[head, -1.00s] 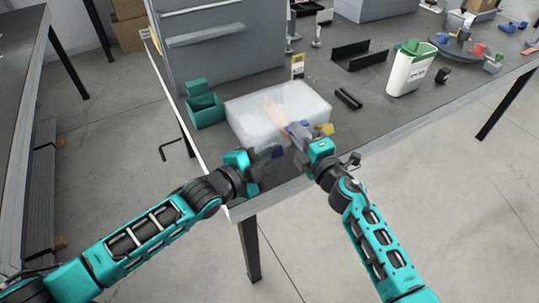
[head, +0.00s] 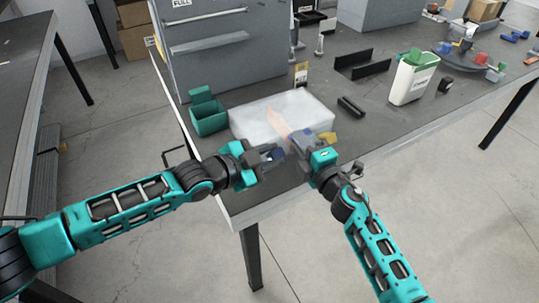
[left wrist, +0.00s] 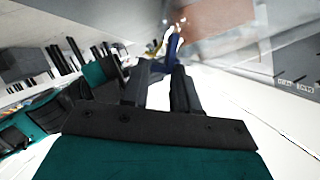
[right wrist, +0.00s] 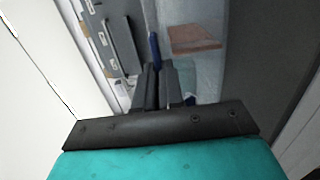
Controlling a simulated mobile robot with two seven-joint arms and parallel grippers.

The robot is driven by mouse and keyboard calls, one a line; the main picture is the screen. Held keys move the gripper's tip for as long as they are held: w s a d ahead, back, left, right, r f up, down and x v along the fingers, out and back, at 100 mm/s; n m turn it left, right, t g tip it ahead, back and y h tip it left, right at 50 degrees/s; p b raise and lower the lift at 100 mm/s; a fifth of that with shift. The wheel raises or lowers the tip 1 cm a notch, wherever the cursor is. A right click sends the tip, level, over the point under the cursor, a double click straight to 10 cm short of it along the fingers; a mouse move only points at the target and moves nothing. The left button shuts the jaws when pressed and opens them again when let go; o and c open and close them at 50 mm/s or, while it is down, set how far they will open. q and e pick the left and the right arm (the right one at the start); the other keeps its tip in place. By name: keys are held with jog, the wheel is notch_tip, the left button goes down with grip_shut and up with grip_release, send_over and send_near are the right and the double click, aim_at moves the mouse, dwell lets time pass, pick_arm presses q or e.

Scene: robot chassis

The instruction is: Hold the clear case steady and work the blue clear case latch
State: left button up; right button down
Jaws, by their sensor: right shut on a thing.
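The clear case (head: 250,122) sits near the table's front corner, with a peach-coloured piece showing through it. My right gripper (head: 301,146) is at the front of the case. A yellow part (head: 328,138) shows beside the right gripper.
A green open bin (head: 208,119) stands left of the case, and a grey cabinet (head: 220,60) behind it. Black parts (head: 350,107) and a white container (head: 408,83) stand to the right. The table's front edge is close beneath both grippers.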

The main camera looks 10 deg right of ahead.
pick_arm(q)
jog(key=o, duration=0.4)
jog(key=shift+c, duration=0.2)
jog(key=shift+w, duration=0.1)
jog(key=shift+s+d+f+m+t, duration=0.2)
jog(key=shift+s+f+m+t, duration=0.3)
jog(key=shift+m, duration=0.4)
jog(key=shift+s+f+m+t, duration=0.25)
jog(key=shift+f+m+t, duration=0.15)
jog(key=shift+m, duration=0.4)
jog(key=v, duration=1.2)
jog(key=s+a+f+n+t+y, duration=0.1)
jog(key=s+a+f+n+y, duration=0.8)
jog(key=a+f+n, duration=0.4)
jog(key=shift+s+a+n+t, duration=0.4)
jog(key=shift+a+n, duration=0.3)
jog(key=shift+n, duration=1.8)
